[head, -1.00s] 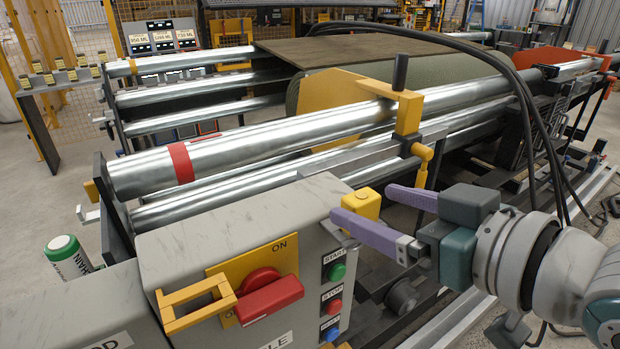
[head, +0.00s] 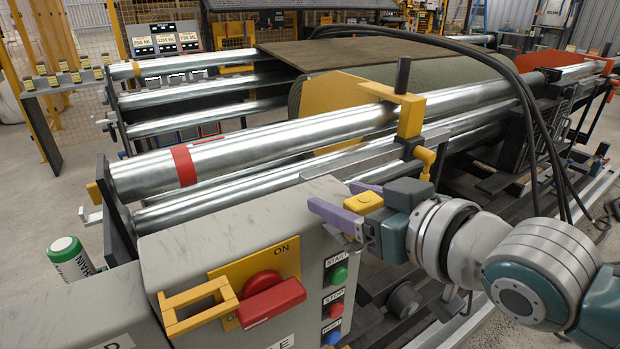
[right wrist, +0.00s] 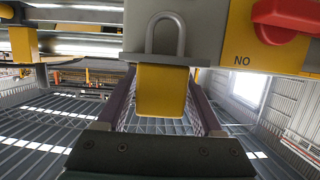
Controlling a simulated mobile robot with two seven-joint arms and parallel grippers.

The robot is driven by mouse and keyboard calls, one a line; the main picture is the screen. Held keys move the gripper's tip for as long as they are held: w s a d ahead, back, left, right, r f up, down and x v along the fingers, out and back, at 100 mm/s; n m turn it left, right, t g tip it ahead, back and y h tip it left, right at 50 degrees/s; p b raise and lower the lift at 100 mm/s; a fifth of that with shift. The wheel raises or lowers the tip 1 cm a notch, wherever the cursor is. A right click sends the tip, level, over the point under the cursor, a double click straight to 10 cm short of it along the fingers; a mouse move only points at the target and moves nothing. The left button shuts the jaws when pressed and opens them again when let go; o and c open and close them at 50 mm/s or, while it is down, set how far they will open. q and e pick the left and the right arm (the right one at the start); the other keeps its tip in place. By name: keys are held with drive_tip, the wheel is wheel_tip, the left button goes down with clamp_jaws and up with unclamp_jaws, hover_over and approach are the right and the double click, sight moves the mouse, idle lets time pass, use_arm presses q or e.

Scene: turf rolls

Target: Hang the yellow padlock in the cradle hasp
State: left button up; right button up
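The yellow padlock (head: 366,201) is at the right end of the grey control box. In the right wrist view its yellow body (right wrist: 161,92) and grey shackle (right wrist: 165,32) show against the grey surface. My right gripper (head: 335,196) has its purple fingers on either side of the padlock body; in the right wrist view (right wrist: 161,84) narrow gaps show beside it. A yellow bracket (head: 408,112) sits over the long roller, with a yellow fitting (head: 426,158) below. A slotted yellow frame (head: 198,302) is on the box front. I cannot tell which is the cradle hasp. My left gripper is not in view.
The control box (head: 235,222) carries a red rotary handle (head: 271,300) and several buttons. Steel rollers (head: 250,150) run behind it, with a green turf roll (head: 440,75) farther back. Black cables (head: 535,120) hang at the right. A white-and-green canister (head: 68,258) stands at left.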

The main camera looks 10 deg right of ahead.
clamp_jaws()
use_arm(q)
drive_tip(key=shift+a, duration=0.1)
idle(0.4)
